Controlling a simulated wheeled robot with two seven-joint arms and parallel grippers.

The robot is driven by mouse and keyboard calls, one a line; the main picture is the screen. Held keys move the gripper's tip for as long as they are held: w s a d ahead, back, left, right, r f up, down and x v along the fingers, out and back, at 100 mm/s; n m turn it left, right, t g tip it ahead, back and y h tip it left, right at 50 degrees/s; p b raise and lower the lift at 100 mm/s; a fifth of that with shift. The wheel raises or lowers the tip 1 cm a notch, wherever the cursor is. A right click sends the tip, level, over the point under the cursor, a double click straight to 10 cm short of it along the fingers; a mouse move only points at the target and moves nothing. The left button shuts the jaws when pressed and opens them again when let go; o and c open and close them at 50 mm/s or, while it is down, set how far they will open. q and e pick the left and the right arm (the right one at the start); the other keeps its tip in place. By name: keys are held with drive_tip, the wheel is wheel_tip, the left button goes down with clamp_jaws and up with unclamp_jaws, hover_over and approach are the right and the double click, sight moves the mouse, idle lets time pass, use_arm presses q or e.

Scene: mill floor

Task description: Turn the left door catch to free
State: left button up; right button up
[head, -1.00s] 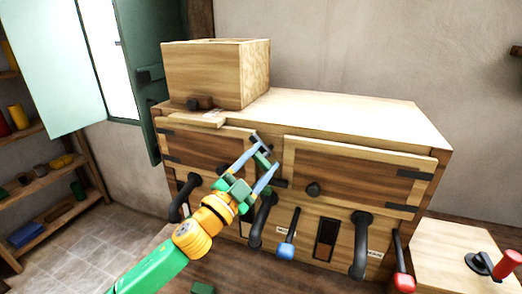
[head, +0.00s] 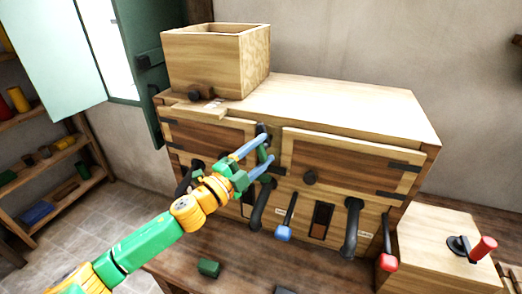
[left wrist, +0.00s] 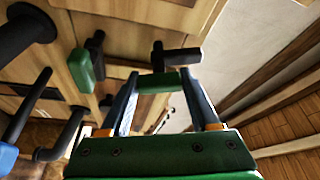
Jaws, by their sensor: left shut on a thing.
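The left door catch has a dark mount and a green grip (head: 263,153). It is at the front of the wooden cabinet (head: 330,105), between the left door (head: 205,132) and the right door (head: 345,160). Both doors look closed. My left gripper (head: 268,150) is shut on the green grip, one blue finger on each side. In the left wrist view the green grip (left wrist: 158,82) sits between the fingertips, with the dark mount (left wrist: 172,56) just beyond. A second green-gripped catch (left wrist: 82,68) stands beside it, apart from the fingers. My right gripper is not in view.
Below the doors are dark curved handles (head: 352,228), a blue-tipped lever (head: 283,232) and a red-tipped lever (head: 388,261). An open wooden box (head: 210,65) stands on top. A side block (head: 440,240) carries a red crank. A green block (head: 208,267) lies in front.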

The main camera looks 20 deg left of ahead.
use_arm(q)
drive_tip(key=o, duration=1.4)
drive_tip(key=shift+c, duration=0.2)
drive_tip(key=shift+s+a+f, duration=0.15)
drive_tip(key=b+v, duration=0.4)
drive_tip(key=v, duration=0.2)
drive_tip(key=shift+s, duration=0.25)
drive_tip(key=shift+a, duration=0.1)
